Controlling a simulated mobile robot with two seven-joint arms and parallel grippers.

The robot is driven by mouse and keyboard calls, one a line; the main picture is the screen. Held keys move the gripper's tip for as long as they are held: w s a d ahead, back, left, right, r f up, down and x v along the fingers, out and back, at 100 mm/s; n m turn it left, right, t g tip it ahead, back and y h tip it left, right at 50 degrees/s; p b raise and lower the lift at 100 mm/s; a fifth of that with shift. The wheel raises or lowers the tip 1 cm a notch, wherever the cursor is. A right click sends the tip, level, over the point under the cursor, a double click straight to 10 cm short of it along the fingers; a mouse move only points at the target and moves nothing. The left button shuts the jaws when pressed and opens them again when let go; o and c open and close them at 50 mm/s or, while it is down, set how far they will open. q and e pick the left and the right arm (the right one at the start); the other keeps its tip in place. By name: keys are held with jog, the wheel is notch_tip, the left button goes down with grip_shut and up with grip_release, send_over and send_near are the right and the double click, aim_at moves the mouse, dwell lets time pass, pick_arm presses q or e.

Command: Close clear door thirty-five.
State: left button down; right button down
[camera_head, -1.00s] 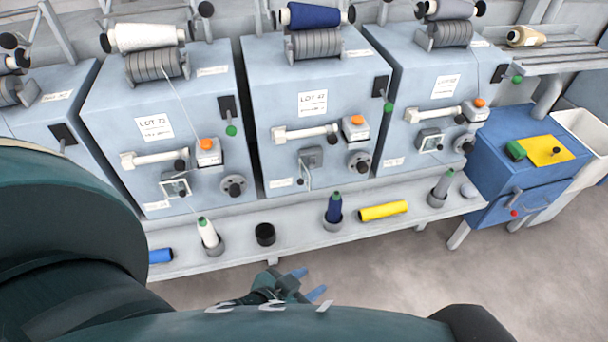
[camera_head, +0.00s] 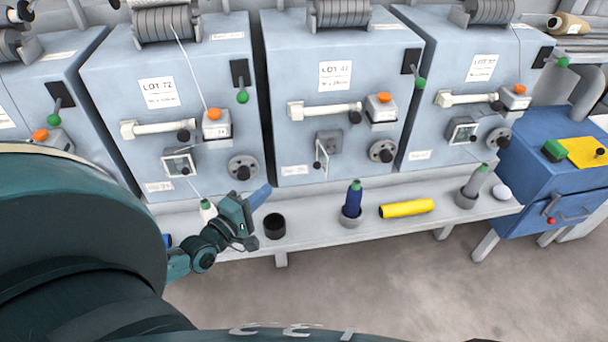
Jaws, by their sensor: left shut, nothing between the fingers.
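Each spinning frame has a small clear door low on its front: one on the left machine (camera_head: 180,163), one on the middle machine (camera_head: 321,158) and one on the right machine (camera_head: 461,131). The middle door is swung out from its grey housing, seen nearly edge-on. The left and right doors show as square frames face-on. The small labels are too blurred to read, so I cannot tell which is thirty-five. My left gripper (camera_head: 263,194) is shut and empty, above the shelf in front of the left machine, left of and below the middle door. My right gripper is not in view.
The shelf (camera_head: 405,222) below the machines carries a black cup (camera_head: 275,226), a blue bobbin (camera_head: 354,198) in a grey holder, a yellow tube (camera_head: 406,209) and a grey bobbin (camera_head: 474,186). My arm partly covers a white bobbin (camera_head: 207,209). Handles and knobs stick out from the machine fronts.

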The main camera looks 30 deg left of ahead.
pick_arm(q)
jog(key=w+d, duration=0.4)
jog(key=w, duration=0.7)
jog(key=shift+w, duration=0.15)
